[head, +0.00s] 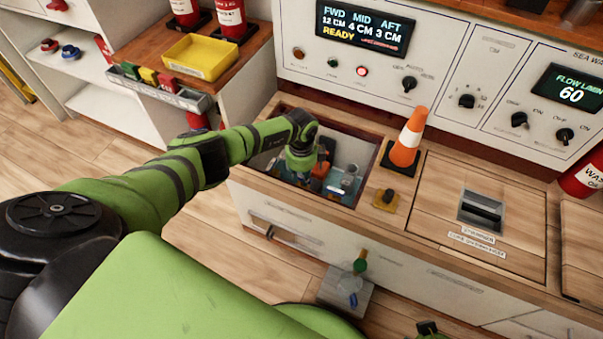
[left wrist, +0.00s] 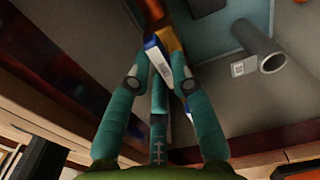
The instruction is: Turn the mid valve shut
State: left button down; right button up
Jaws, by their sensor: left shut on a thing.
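My left gripper (head: 300,160) reaches down into an open hatch (head: 364,208) in the wooden bench top. In the left wrist view its teal fingers (left wrist: 160,85) are closed around a narrow blue-and-white piece (left wrist: 154,50), probably a valve handle. An orange part (left wrist: 166,34) lies just beyond it; orange also shows in the hatch in the head view (head: 320,171). No label marks this as the mid valve, and the fingers hide part of the piece. The panel display (head: 363,30) reads FWD 12 CM, MID 4 CM, AFT 3 CM, READY. My right gripper is not clearly visible.
A grey pipe stub (left wrist: 259,48) stands right of the fingers. An orange-and-white cone (head: 408,140) and a yellow block with a dark knob (head: 385,200) stand right of the hatch. A yellow tray (head: 200,58) is at the back left. A closed hatch cover (head: 440,190) lies farther right.

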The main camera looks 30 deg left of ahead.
aim_at(301, 178)
dwell(0.3)
pick_arm(q)
jog(key=c, duration=1.1)
grip_release()
jog(key=shift+r, duration=0.15)
notch_tip(301, 178, up, 12)
